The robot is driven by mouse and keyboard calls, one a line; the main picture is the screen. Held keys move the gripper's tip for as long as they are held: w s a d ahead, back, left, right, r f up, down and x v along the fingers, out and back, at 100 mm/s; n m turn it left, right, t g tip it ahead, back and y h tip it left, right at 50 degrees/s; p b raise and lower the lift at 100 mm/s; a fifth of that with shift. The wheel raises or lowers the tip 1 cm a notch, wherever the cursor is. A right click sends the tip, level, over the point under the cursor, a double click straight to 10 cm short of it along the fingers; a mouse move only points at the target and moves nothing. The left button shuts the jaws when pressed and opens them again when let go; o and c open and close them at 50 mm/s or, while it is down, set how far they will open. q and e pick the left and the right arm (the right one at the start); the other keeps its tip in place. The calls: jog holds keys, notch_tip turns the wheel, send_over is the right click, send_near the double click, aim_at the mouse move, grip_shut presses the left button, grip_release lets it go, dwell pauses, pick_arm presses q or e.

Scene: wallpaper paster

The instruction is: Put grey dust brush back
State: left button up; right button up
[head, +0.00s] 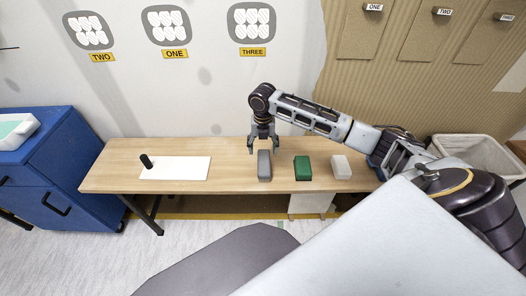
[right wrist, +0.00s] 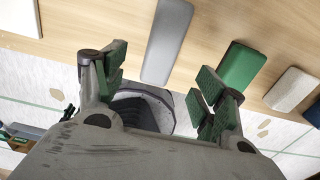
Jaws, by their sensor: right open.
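The grey dust brush (head: 264,166) is a grey block on the wooden table (head: 230,150), first from the left in a row with a green and a white block. My right gripper (head: 263,149) points down at the brush's far end, with its fingers open. In the right wrist view the brush (right wrist: 168,40) lies beyond the spread fingertips (right wrist: 162,78), and nothing is held. Whether a finger touches it I cannot tell. My left gripper is out of view.
A green block (head: 302,166) and a white block (head: 341,167) lie right of the brush. A blue cabinet (head: 60,165) and a bin (head: 475,155) flank the table.

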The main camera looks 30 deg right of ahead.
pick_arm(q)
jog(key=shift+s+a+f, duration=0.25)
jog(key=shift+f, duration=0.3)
pick_arm(e)
jog(key=shift+r, duration=1.15)
